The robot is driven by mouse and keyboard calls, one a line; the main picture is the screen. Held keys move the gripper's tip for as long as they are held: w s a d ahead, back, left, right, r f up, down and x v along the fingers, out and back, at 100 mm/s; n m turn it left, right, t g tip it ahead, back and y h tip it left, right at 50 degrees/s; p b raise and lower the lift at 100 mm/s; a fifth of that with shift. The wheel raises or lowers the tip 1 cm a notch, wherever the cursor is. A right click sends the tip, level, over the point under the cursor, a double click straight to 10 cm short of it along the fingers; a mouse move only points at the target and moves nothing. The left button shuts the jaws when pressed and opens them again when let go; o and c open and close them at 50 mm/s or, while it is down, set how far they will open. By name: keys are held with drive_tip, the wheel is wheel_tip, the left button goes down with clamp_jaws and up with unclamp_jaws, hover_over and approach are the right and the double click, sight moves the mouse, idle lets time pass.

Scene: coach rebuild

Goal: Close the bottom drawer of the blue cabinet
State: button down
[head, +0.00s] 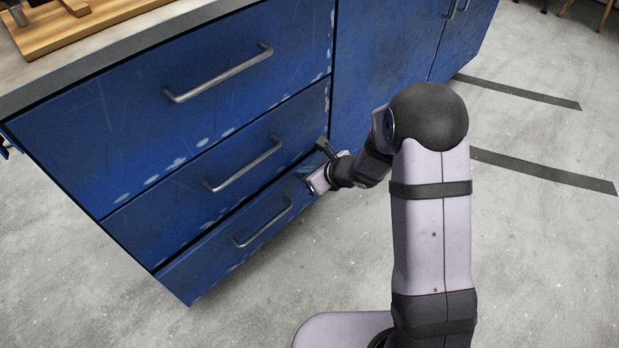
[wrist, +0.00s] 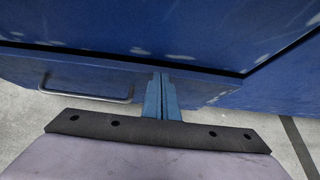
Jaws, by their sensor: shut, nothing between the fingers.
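The blue cabinet (head: 190,140) has a stack of three drawers with metal bar handles. The bottom drawer (head: 215,262) looks flush or nearly flush with the fronts above. A thin dark gap runs along its top edge. Its handle (head: 262,225) also shows in the wrist view (wrist: 85,94), left of my fingers. My gripper (head: 308,170) is at the right end of the bottom drawer's front. In the wrist view my gripper's blue fingers (wrist: 161,78) are together, empty, and point at the drawer front near its top edge. I cannot tell whether the tips touch it.
The middle drawer (head: 225,150) and top drawer (head: 240,50) are shut above. A wooden stand (head: 90,25) sits on the countertop (head: 130,40). The grey floor (head: 540,270) is open at the front and right, with dark stripes (head: 540,170).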

idle(0.3)
drive_tip(key=s+d+f+p+v, duration=0.1)
drive_tip(key=f+p+v, duration=0.15)
drive_tip(key=v, duration=1.05)
drive_tip(key=b, duration=0.5)
approach(282, 185)
drive_tip(key=x, duration=0.3)
drive_tip(key=f+x, duration=0.1)
drive_tip(key=x, duration=0.1)
drive_tip(key=shift+s+d, duration=0.2)
drive_tip(key=shift+d, duration=0.1)
drive_tip(key=shift+w+a, duration=0.5)
drive_tip(key=shift+w, duration=0.05)
